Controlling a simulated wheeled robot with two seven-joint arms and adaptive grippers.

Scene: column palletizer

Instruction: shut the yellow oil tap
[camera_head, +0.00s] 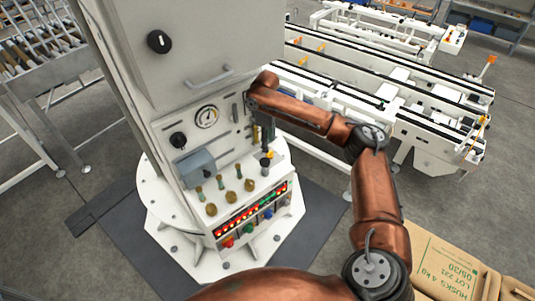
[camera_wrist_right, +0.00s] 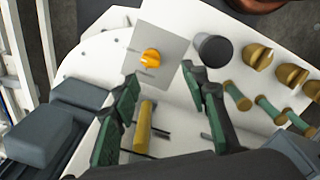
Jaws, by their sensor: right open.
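The yellow tap (camera_head: 270,155) shows as a small yellow spot just below my right gripper (camera_head: 262,132) at the right side of the machine's panel. In the right wrist view, a rounded yellow knob (camera_wrist_right: 150,59) sits on a square grey plate (camera_wrist_right: 172,80), beyond the fingertips. A yellow bar (camera_wrist_right: 144,127) lies between the two green-padded fingers of my right gripper (camera_wrist_right: 163,90), with gaps on both sides. I cannot tell whether bar and knob are joined. The right gripper is open. The left gripper is out of view.
A dark grey cylinder (camera_wrist_right: 213,49) stands close beside the right finger. Several brass knobs (camera_head: 231,197) with green stems line the ledge. A grey box (camera_head: 196,168), a gauge (camera_head: 207,116) and lit buttons (camera_head: 248,224) are nearby. A carton (camera_head: 451,265) lies at lower right.

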